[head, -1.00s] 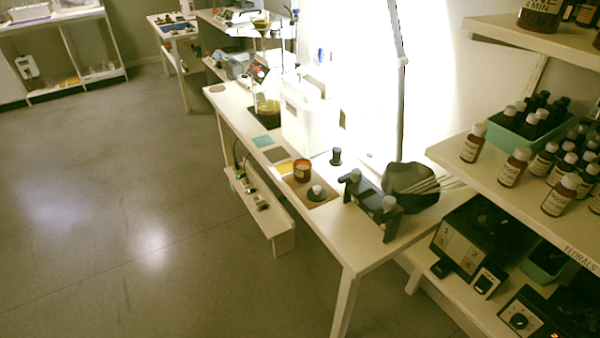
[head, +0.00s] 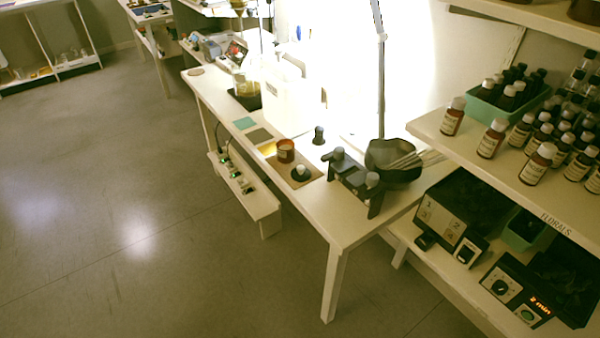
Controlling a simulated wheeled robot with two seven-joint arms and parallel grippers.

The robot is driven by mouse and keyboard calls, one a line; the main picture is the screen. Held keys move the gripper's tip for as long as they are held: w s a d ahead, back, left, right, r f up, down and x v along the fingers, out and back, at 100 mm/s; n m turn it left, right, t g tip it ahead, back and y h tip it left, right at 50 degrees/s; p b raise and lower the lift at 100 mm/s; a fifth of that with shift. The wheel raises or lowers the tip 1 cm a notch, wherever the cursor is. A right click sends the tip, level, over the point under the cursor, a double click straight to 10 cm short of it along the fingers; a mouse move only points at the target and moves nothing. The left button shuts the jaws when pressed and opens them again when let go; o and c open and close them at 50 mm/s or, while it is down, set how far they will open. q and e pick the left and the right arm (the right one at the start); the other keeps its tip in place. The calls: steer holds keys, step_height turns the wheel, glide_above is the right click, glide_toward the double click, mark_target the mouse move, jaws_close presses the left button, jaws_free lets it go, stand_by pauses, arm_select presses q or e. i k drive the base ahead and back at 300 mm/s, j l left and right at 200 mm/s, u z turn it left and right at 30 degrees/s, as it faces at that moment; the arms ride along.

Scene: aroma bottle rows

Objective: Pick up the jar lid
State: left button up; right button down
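A dark round lid with a pale knob (head: 301,172), which looks like the jar lid, lies on a brown mat (head: 312,177) on the long white table. A small amber-red jar (head: 286,151) with a pale label stands just behind and left of it, on or at the edge of the same mat. The jar and the lid are apart or barely touching; I cannot tell which. Neither of my grippers is in view.
A shelf of bottles (head: 470,158) rises at right. The floor (head: 130,230) in front is clear.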

mark_target(301, 174)
steer(key=i+j+z, duration=0.1)
steer(key=z, duration=0.7)
steer(key=i+j+z, duration=0.15)
steer(key=j+z, duration=0.2)
steer(key=i+j+z, duration=0.1)
steer(key=j+z, duration=0.25)
steer(key=j, duration=0.2)
steer(key=j+z, duration=0.35)
steer(key=j, duration=0.15)
